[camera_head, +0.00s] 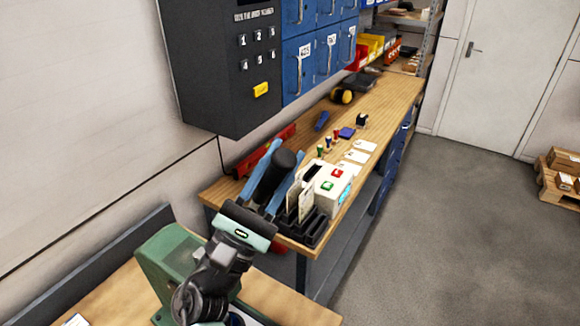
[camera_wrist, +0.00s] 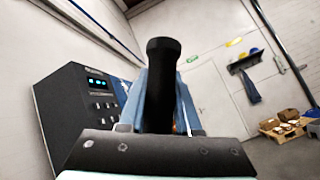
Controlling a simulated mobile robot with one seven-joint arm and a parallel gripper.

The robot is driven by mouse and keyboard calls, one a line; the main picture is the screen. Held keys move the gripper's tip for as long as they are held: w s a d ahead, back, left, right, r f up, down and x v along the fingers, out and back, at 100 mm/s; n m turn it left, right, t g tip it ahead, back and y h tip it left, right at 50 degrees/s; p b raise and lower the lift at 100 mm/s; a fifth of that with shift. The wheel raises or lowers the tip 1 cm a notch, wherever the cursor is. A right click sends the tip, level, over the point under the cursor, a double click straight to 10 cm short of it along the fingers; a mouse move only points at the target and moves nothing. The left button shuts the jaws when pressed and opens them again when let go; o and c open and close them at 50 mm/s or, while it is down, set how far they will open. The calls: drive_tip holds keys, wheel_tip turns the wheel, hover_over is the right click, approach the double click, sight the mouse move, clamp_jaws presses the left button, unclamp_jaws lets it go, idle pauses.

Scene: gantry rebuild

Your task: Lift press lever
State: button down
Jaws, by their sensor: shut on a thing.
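The press lever shows as a thick black handle with a rounded end (camera_head: 284,160), and in the wrist view it rises between my fingers (camera_wrist: 163,62). My gripper (camera_head: 275,170) has two blue fingers, one on each side of the handle, and is shut on it. The handle points up and away from my wrist. The green press body (camera_head: 160,262) stands on the near wooden bench at lower left. My wrist and arm hide the lever's lower part and where it joins the press.
Beyond is a long wooden workbench (camera_head: 400,97) with a white box (camera_head: 328,184) bearing red and green buttons, beside a black slotted holder (camera_head: 311,232). A dark keypad cabinet (camera_head: 215,75) and blue lockers (camera_head: 299,62) hang above.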

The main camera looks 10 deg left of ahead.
drive_tip(key=shift+a+r, duration=0.2)
drive_tip(key=shift+a, duration=0.05)
drive_tip(key=c, duration=0.6)
unclamp_jaws()
drive_tip(key=shift+a+f, duration=0.1)
drive_tip(key=shift+s+f, duration=0.15)
drive_tip(key=shift+f, duration=0.1)
drive_tip(key=b+v, duration=0.6)
drive_tip(key=v, duration=0.6)
drive_tip(key=shift+s, duration=0.15)
drive_tip(key=shift+f, duration=0.1)
